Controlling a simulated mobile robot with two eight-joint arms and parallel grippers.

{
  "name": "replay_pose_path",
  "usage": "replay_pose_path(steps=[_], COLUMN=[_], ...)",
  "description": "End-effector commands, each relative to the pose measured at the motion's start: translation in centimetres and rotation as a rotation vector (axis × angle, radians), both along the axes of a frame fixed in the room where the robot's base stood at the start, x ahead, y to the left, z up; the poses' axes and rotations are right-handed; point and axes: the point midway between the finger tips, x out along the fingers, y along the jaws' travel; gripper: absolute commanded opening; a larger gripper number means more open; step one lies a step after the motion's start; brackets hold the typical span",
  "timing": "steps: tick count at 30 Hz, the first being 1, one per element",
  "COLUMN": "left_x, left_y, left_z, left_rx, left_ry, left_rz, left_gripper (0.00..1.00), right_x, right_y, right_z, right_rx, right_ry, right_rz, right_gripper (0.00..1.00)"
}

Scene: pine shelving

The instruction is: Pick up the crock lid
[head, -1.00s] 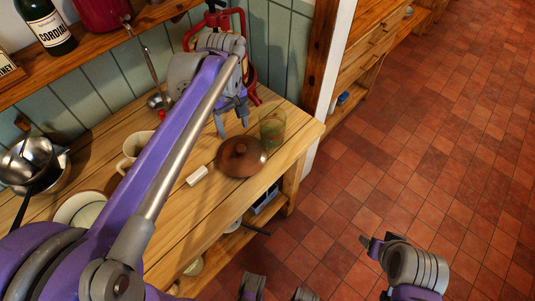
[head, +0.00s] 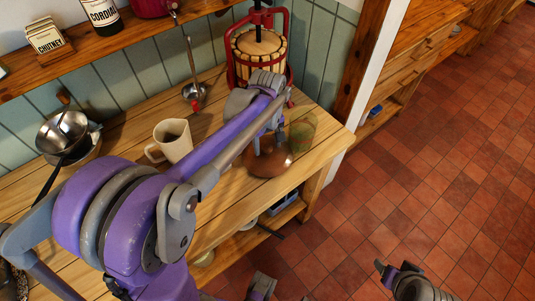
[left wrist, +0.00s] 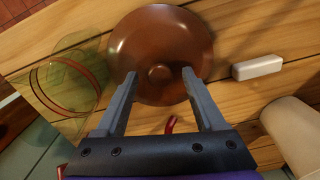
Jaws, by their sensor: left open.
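The crock lid, a round glossy brown disc with a small centre knob, lies on the wooden shelf near its right end in the head view (head: 262,170). It also shows at the top of the left wrist view (left wrist: 160,28). My left gripper (head: 270,150) is over the lid and partly covers it. In the left wrist view its open fingers (left wrist: 159,75) stand either side of the knob, with nothing between them but the view of the lid. Whether they touch the lid cannot be told. My right gripper (head: 386,270) is low at the right, over the floor, its fingers unclear.
A green glass (head: 302,130) stands close beside the lid. A white block (left wrist: 257,67) lies on its other side. Open tiled floor (head: 440,190) is at right.

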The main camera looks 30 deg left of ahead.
Motion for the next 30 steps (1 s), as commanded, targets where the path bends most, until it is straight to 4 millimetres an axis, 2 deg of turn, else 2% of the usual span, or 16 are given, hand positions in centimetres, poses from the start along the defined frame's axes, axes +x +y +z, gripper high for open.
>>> replay_pose_path(steps=[6,18,30], left_x=[0.01,0.00,0.01], left_y=[-0.01,0.00,0.01], left_z=[-0.06,-0.03,-0.02], left_rx=[0.000,0.000,0.000], left_ry=[0.000,0.000,0.000], left_rz=[0.000,0.000,0.000], left_gripper=[0.71,0.00,0.00], right_x=[0.00,0.00,0.00], right_y=[0.00,0.00,0.00], right_z=[0.01,0.01,0.01], right_rx=[0.000,0.000,0.000], right_ry=[0.000,0.000,0.000], right_rz=[0.000,0.000,0.000], right_gripper=[0.67,0.67,0.67])
